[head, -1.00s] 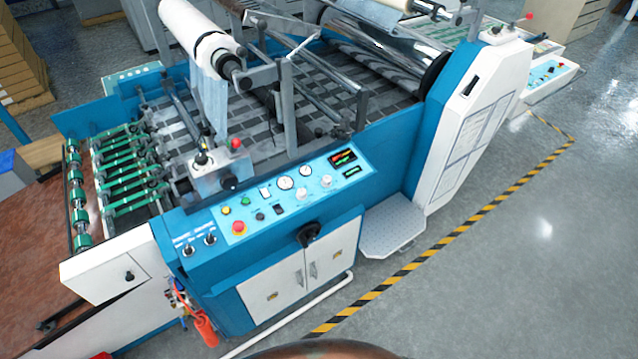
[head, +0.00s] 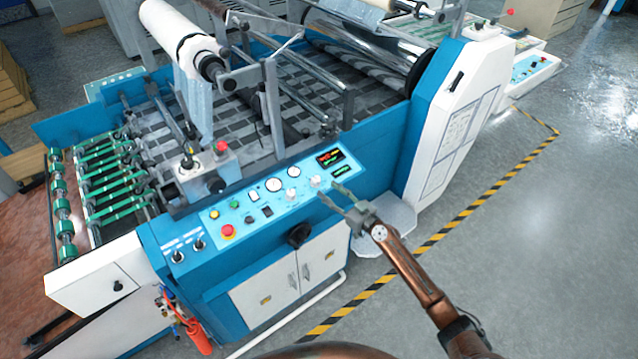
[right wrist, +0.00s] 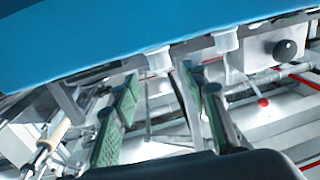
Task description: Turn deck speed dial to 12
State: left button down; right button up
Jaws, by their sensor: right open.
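The blue control panel (head: 235,207) on the side of the laminating machine carries the dials. Two pale knobs, one on the left (head: 292,196) and one on the right (head: 315,182), sit near its right end. Their labels are too small to read, so I cannot tell which is the deck speed dial or its setting. My right gripper (head: 328,191) is open and empty, with its fingertips close to the right pale knob; contact is not visible. In the right wrist view its green-padded fingers (right wrist: 165,112) are spread apart. My left gripper is out of view.
A red button (head: 227,231), round gauges (head: 273,184) and a lit display (head: 330,157) share the panel. A black handwheel (head: 299,235) sticks out below it. A grey step plate (head: 385,228) lies to the right. Floor beyond the striped tape (head: 470,210) is clear.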

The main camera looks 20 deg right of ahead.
aim_at(319, 183)
jog(key=x, duration=0.6)
jog(key=shift+w+a+f, duration=0.1)
jog(key=shift+w, duration=0.1)
jog(key=shift+c, duration=0.7)
grip_shut()
